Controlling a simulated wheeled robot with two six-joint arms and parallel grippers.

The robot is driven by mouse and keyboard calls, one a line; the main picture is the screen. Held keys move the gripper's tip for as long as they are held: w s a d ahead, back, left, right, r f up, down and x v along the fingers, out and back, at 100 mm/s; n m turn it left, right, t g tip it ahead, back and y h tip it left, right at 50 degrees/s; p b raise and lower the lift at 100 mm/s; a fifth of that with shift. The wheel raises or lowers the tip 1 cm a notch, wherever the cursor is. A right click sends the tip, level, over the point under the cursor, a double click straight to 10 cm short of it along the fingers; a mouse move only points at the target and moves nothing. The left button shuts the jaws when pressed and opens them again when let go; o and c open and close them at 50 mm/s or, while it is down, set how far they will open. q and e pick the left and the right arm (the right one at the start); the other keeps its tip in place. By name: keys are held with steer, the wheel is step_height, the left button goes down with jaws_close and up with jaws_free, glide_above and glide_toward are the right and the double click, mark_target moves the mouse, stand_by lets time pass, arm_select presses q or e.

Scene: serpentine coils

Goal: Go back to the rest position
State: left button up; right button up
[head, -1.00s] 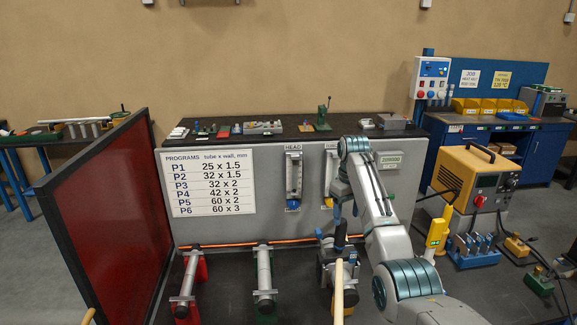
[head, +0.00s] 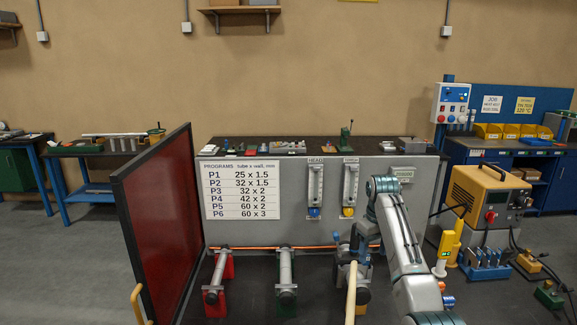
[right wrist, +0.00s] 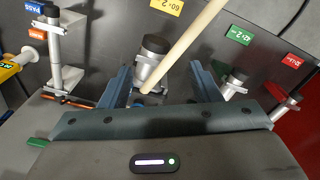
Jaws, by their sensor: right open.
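My right gripper (head: 352,240) hangs at the end of my bent right arm, above the rightmost fixture on the dark bench. In the right wrist view its two blue fingers (right wrist: 160,78) are spread apart with nothing gripped. A metal clamp unit with a black cap (right wrist: 154,47) shows beyond and between the fingers; whether they touch it I cannot tell. A long tan rod (right wrist: 185,42) slants up from there, and in the head view it points toward me (head: 350,290). My left gripper is not in view.
A red screen panel (head: 160,220) stands at the left. Tube stands, one red (head: 217,297) and one green (head: 286,298), sit left of my right gripper. A grey back panel (head: 300,235) with a program sign rises behind. A yellow power unit (head: 490,200) stands right. Floor at left is free.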

steer(key=s+d+f+m+t, duration=0.1)
steer(key=s+d+f, duration=0.1)
steer(key=s+f, duration=0.95)
steer(key=s+d+f+m, duration=0.2)
steer(key=s+f, duration=0.8)
steer(key=f, duration=0.2)
steer(key=s+r+m+t, duration=0.1)
steer(key=s+r, duration=0.1)
steer(key=s, duration=1.3)
steer(key=s+r+t, duration=0.1)
steer(key=s+r, duration=0.1)
steer(key=s, duration=1.3)
step_height(320, 180, down, 36)
steer(key=d+g+h+b, duration=0.1)
steer(key=d+b, duration=0.1)
steer(key=b, duration=0.5)
arm_select(q)
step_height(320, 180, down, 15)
steer(key=b, duration=0.7)
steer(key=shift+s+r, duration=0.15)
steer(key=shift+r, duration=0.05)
arm_select(e)
steer(key=s+f, duration=0.9)
steer(key=f, duration=0.5)
steer(key=s+d+f+g, duration=0.1)
steer(key=s+f, duration=0.9)
steer(key=f, duration=0.4)
steer(key=shift+d+f+m, duration=0.15)
steer(key=shift+d+m, duration=0.05)
steer(key=shift+m, duration=0.2)
